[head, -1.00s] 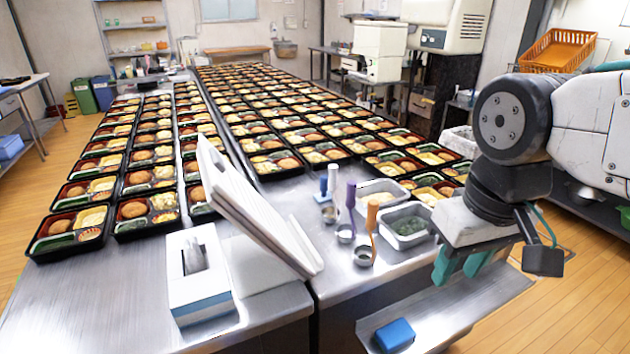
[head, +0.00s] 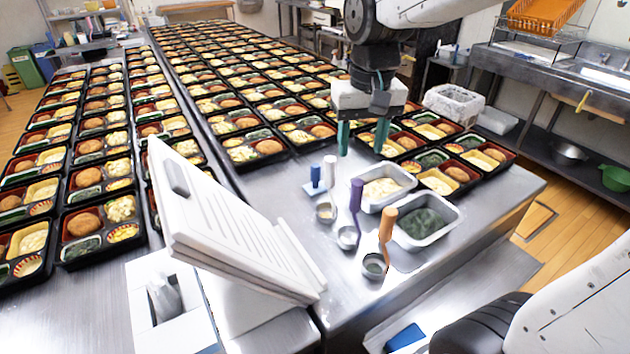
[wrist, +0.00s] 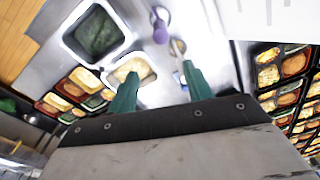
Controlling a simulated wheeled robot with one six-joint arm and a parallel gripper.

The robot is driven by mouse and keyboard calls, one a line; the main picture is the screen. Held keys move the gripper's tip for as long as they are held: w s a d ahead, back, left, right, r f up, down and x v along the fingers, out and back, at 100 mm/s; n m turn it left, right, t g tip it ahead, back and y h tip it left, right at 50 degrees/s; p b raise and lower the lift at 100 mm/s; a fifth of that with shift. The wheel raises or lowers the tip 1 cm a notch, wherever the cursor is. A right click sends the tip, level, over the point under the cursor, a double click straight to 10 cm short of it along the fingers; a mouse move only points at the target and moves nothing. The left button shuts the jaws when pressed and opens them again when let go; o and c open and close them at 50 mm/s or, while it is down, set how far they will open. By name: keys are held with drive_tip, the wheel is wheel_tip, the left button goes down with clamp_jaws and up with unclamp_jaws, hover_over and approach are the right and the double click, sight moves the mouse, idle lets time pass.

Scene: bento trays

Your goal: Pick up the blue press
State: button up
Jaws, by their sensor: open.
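The blue press (head: 315,176) stands upright on the steel counter, a small blue handle over a flat pale-blue base, left of the white-handled scoop (head: 330,170). In the wrist view a small bit of blue, probably the press (wrist: 182,79), shows beside the right finger, partly hidden. My gripper (head: 362,142) is open and empty, pointing down above the counter, to the right of the press and apart from it. In the wrist view its two green fingers (wrist: 160,78) are spread.
A purple-handled scoop (head: 356,205) and an orange-handled scoop (head: 387,235) stand nearby. Steel pans of pale food (head: 368,204) and greens (head: 400,243) sit to the right. A tilted white board (head: 225,225) stands left. Rows of bento trays (head: 265,160) fill the counter behind.

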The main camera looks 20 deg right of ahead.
drive_tip(key=w+a+f, duration=0.1)
drive_tip(key=w+f, duration=0.5)
drive_tip(key=w, duration=0.5)
drive_tip(key=m, duration=0.1)
hover_over(316, 165)
drive_tip(key=shift+g, duration=0.3)
drive_tip(key=f, duration=0.5)
drive_tip(key=shift+w+f, duration=0.2)
drive_tip(key=shift+f, duration=0.15)
drive_tip(key=shift+m, duration=0.3)
drive_tip(key=f, duration=0.8)
drive_tip(key=shift+s+f, duration=0.1)
drive_tip(key=shift+s, duration=0.1)
drive_tip(key=c, duration=1.1)
